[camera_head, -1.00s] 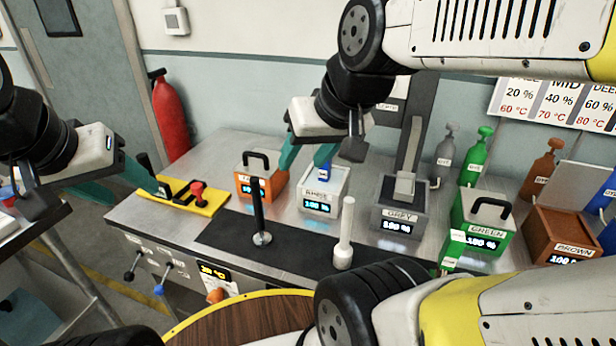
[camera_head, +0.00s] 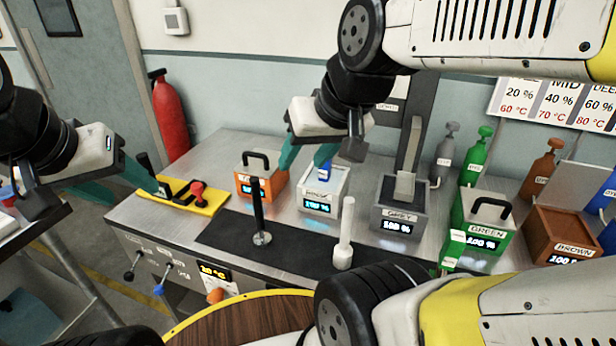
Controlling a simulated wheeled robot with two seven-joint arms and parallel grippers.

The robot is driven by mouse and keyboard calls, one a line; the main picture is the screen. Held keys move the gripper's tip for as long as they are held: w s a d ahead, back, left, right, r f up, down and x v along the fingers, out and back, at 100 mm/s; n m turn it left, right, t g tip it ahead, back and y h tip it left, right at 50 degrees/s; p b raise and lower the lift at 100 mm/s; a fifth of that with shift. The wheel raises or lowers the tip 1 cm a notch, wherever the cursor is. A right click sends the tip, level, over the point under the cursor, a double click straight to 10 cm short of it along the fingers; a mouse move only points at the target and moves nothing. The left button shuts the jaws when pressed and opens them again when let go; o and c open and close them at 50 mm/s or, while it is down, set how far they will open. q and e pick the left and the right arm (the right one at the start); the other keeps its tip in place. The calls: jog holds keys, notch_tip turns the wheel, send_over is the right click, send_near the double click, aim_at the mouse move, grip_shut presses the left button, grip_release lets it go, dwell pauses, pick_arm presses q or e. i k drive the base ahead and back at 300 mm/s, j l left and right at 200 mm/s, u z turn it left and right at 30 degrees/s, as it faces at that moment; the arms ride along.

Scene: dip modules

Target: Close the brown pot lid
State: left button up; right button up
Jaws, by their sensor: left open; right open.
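The brown pot (camera_head: 575,240) is a brown box with a "BROWN" label and a lit display at the right edge of the table. A pale grey panel (camera_head: 582,184) stands tilted up behind it and looks like its raised lid. No gripper is near it. My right gripper (camera_head: 306,160) is open, with teal fingers pointing down behind the orange and white pots. My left gripper (camera_head: 135,190) is open at the far left, beside the yellow mat; part of it is hidden by its own wrist.
An orange pot (camera_head: 262,180), white pot (camera_head: 322,198), grey pot (camera_head: 398,218) with its lid upright, and green pot (camera_head: 482,225) stand in a row. Bottles stand behind, including a brown one (camera_head: 541,170). A black post (camera_head: 259,215) and white post (camera_head: 344,235) stand in front.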

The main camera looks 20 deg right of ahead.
aim_at(572, 186)
jog(key=z, duration=2.55)
jog(key=l+z, duration=0.3)
jog(key=l, duration=0.35)
jog(key=i, duration=0.5)
